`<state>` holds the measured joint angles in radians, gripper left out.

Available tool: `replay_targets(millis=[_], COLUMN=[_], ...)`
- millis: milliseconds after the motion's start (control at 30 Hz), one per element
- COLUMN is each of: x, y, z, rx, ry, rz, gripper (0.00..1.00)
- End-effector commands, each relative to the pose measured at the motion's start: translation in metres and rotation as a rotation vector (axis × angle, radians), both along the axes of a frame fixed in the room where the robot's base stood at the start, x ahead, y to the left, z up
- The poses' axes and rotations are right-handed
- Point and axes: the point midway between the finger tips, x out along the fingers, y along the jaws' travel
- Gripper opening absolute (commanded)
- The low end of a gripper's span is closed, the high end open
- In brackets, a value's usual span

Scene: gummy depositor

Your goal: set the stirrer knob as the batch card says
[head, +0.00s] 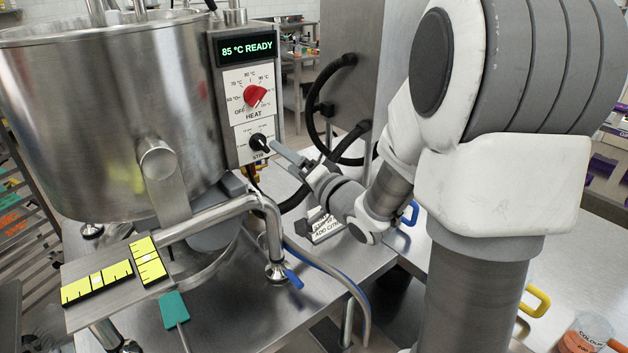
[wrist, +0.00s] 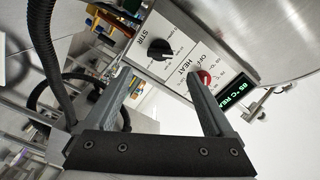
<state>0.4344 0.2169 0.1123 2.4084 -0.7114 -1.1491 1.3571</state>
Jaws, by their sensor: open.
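The black stirrer knob (head: 259,142) sits on the white STIR plate, low on the control box. In the wrist view the stirrer knob (wrist: 159,50) lies just beyond and between my fingertips. My gripper (head: 275,150) is open and points at it; its two fingers also show in the wrist view (wrist: 160,78). I cannot tell whether either finger touches the knob. The scale marks are too small to read.
The red HEAT knob (head: 255,95) is just above the stirrer knob, under a display (head: 247,48) reading 85 °C READY. The steel kettle (head: 110,110) stands left. Black hoses (head: 330,100) hang right of the control box. Yellow-marked strips (head: 97,283) lie at front left.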

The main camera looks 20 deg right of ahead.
Motion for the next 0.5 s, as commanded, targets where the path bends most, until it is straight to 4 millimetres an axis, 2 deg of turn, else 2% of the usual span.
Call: replay_targets(millis=[33,233,500], x=[-0.013,-0.061,-0.073], y=[-0.006,-0.021,-0.024], z=[0.0,0.0,-0.004], rx=[-0.002,-0.001,-0.002], ry=[-0.001,-0.001,-0.005], rz=[-0.004,-0.005,0.002], gripper=[0.88,0.88,0.88])
